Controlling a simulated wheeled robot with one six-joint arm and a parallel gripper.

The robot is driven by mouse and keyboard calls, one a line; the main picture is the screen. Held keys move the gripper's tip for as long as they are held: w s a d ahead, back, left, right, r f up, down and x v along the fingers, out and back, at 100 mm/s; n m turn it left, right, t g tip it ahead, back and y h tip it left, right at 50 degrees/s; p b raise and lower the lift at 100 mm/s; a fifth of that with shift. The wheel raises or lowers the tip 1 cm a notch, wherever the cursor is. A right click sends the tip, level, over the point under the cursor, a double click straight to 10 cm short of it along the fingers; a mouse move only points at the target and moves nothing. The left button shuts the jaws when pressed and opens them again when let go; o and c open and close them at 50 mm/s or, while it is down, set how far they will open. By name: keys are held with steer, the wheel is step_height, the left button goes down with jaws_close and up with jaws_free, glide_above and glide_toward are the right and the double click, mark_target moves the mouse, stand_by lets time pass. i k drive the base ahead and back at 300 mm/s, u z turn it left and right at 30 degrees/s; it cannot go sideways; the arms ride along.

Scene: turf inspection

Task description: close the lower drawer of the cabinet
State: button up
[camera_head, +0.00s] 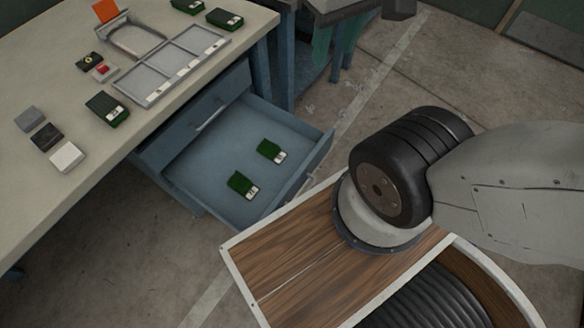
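The cabinet is blue-grey and sits under the beige worktop, in the left half of the head view. Its lower drawer (216,164) is pulled well out toward the right. Two green and black boxes with pale labels lie inside it, one nearer (242,185) and one farther (271,151). The drawer's front panel (318,158) carries a pale bar handle (297,187). The upper drawer (207,103) looks shut, and its handle shows above the open drawer. My arm is at the right, beside the open drawer. My gripper is not in view.
The worktop (50,205) holds a grey divided tray (172,65), several green boxes, small blocks and an orange card (106,10). A second blue bench (291,60) stands behind the drawer. Concrete floor (400,75) lies clear at the upper right. My wood-topped base is close to the drawer's front.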

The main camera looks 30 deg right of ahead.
mark_target(229, 144)
steer(key=u, duration=0.45)
steer(key=k, duration=0.45)
steer(key=z, duration=0.4)
steer(key=i, duration=0.3)
steer(key=z, duration=1.05)
steer(key=k, duration=1.2)
steer(key=u, duration=1.55)
steer(key=i, duration=0.5)
